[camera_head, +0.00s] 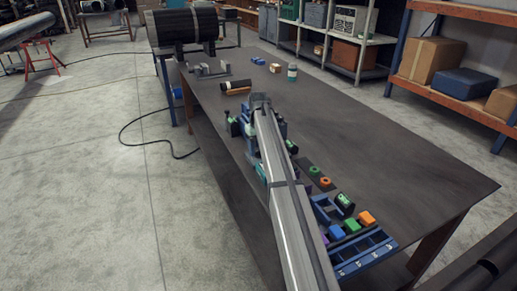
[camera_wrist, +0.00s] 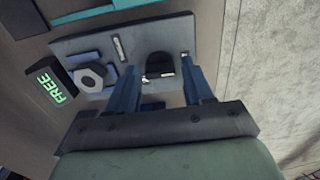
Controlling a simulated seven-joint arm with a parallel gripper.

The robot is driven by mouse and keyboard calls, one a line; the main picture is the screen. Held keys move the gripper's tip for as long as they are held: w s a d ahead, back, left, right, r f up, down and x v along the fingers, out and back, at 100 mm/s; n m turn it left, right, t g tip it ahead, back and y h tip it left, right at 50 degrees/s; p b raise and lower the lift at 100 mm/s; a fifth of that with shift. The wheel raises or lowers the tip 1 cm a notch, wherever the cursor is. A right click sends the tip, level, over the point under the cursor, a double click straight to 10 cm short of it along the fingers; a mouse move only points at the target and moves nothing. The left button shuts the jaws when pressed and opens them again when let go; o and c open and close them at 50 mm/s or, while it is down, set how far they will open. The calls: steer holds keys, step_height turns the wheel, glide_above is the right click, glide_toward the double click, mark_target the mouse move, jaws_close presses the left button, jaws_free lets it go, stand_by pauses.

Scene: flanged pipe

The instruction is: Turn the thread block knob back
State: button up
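In the wrist view, a dark rounded knob (camera_wrist: 160,66) stands on a grey block plate (camera_wrist: 110,45). My gripper (camera_wrist: 161,77) is open, with one blue finger on each side of the knob and a gap visible on both sides. Contact at the knob's base cannot be made out. A grey ring-shaped nut (camera_wrist: 88,78) on a blue part sits left of the knob. A black indicator (camera_wrist: 50,88) with green "FREE" lettering is at the far left. In the head view, my arm covers most of the block, and the knob and fingertips are hidden.
The long dark table (camera_head: 390,160) is mostly clear on its right. A blue rack (camera_head: 365,252) with coloured blocks, green and orange rings (camera_head: 325,181), a bottle (camera_head: 292,72) and a grey fixture (camera_head: 209,68) stand on it. A black cylinder (camera_head: 186,25) lies behind.

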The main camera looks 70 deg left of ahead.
steer(key=shift+o, duration=0.8)
step_height(320, 180, up, 14)
steer(key=shift+f, duration=0.1)
stand_by(0.5)
